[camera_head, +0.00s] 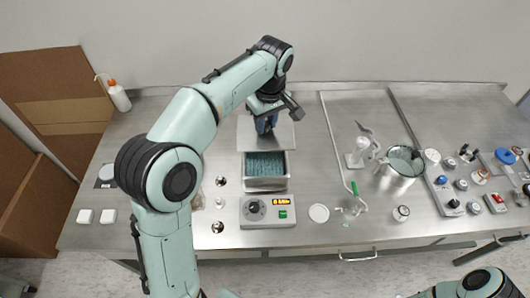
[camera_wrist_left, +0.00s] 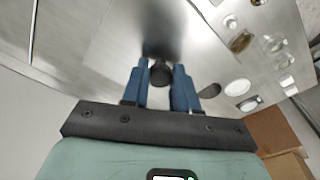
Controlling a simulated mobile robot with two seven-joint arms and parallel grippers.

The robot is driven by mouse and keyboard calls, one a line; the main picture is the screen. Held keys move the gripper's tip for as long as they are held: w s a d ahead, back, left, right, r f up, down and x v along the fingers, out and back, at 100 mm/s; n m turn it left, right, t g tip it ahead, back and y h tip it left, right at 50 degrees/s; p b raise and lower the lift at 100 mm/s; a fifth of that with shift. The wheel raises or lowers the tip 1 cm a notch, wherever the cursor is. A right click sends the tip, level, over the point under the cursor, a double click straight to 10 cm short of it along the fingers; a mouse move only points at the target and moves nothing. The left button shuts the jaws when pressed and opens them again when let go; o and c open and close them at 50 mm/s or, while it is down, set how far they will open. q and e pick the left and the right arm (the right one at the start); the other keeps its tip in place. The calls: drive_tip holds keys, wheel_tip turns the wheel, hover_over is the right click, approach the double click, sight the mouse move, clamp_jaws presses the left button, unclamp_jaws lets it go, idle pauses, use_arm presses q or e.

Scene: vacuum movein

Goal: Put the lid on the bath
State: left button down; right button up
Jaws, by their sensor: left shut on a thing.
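The bath (camera_head: 265,184) is a metal box with blue water showing inside, behind its control unit (camera_head: 268,211) with a dial and lit display. The lid (camera_head: 285,138) is a flat metal plate with a dark knob (camera_wrist_left: 160,73). My left gripper (camera_head: 266,126) is shut on the lid's knob, its blue fingers on either side of it in the left wrist view (camera_wrist_left: 161,88). In the head view the lid appears level, just beyond the bath's far rim; the water is uncovered. Its height above the bench is unclear. My right gripper is out of view.
A steel pot (camera_head: 400,172), a glass apparatus (camera_head: 357,155) and a white disc (camera_head: 319,213) stand right of the bath. Small knobs are left of it. A white bottle (camera_head: 119,96) stands at the back left.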

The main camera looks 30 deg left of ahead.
sight(266, 132)
use_arm(q)
wheel_tip(266, 132, down, 6)
drive_tip(key=shift+f+b, duration=0.1)
drive_tip(key=shift+b, duration=0.35)
drive_tip(key=shift+w+f+b, duration=0.1)
drive_tip(key=shift+f+b, duration=0.2)
drive_tip(key=shift+f, duration=2.3)
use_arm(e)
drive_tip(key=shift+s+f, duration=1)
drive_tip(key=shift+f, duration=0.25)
use_arm(q)
drive_tip(key=shift+f, duration=0.15)
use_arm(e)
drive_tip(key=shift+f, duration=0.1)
use_arm(q)
drive_tip(key=shift+f+b, duration=0.3)
drive_tip(key=shift+f, duration=0.15)
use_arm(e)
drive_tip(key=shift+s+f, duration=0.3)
use_arm(q)
drive_tip(key=c, duration=0.9)
unclamp_jaws()
drive_tip(key=shift+o, duration=0.2)
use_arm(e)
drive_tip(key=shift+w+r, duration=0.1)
